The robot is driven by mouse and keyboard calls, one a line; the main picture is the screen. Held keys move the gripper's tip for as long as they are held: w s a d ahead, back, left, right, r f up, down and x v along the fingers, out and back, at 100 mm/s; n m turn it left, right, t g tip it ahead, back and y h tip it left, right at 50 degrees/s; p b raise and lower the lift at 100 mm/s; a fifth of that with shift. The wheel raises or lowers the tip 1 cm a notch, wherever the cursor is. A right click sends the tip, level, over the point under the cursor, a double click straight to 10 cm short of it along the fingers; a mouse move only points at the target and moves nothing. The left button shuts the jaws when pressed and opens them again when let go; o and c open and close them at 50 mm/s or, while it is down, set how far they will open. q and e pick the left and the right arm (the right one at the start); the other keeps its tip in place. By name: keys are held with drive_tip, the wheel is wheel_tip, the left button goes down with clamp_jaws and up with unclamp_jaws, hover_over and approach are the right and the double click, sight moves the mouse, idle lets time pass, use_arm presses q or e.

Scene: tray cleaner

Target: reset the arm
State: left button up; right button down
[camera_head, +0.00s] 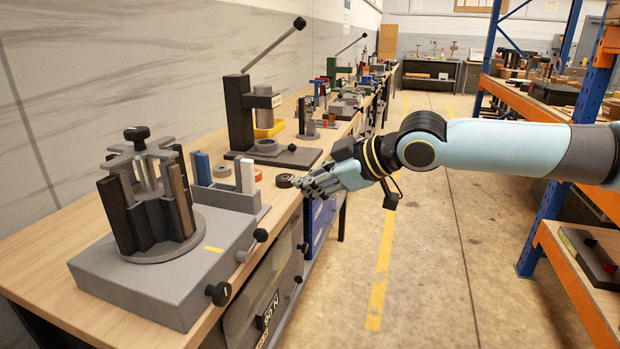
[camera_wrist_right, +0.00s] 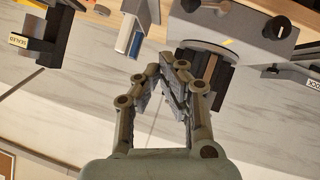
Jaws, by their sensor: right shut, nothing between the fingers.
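My right arm reaches in from the right in the head view, over the aisle. The wrist view shows the bench upside down. My left gripper is in neither view.
A grey fixture (camera_head: 190,272) with a clamped cylinder stands on the near bench. A holder with blue and white blocks (camera_head: 225,193) and a lever press (camera_head: 240,110) stand behind it. An orange and blue shelf (camera_head: 556,205) is at right. The aisle floor (camera_head: 410,270) is clear.

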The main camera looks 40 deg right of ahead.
drive_tip(key=shift+f, duration=0.1)
idle(0.5)
drive_tip(key=s+d+f+m+g+h+b, duration=0.1)
drive_tip(key=s+d+f+m+b, duration=0.15)
drive_tip(key=f, duration=0.95)
drive_tip(key=s+d+f+m+g+h+b, duration=0.1)
drive_tip(key=s+f+m+b, duration=0.2)
drive_tip(key=f, duration=0.9)
drive_tip(key=s+d+f+m+g+h+b, duration=0.15)
drive_tip(key=s+f, duration=0.35)
drive_tip(key=f, duration=0.7)
drive_tip(key=s+a+f+m+g+b, duration=0.15)
drive_tip(key=s+a+f, duration=0.25)
drive_tip(key=s+f, duration=0.55)
drive_tip(key=s+a+f+g+b, duration=0.2)
drive_tip(key=s+a+f, duration=0.2)
drive_tip(key=s+f, duration=0.55)
drive_tip(key=s+a+f+g, duration=0.1)
drive_tip(key=s+a+f, duration=0.1)
drive_tip(key=s, duration=0.3)
drive_tip(key=s+a+f+n+g, duration=0.1)
drive_tip(key=s+a+f, duration=0.1)
drive_tip(key=s, duration=0.3)
drive_tip(key=s+a+f+g, duration=0.1)
drive_tip(key=s+a+f, duration=0.1)
drive_tip(key=s+f, duration=0.2)
drive_tip(key=shift+s+a, duration=0.15)
drive_tip(key=shift+s, duration=0.3)
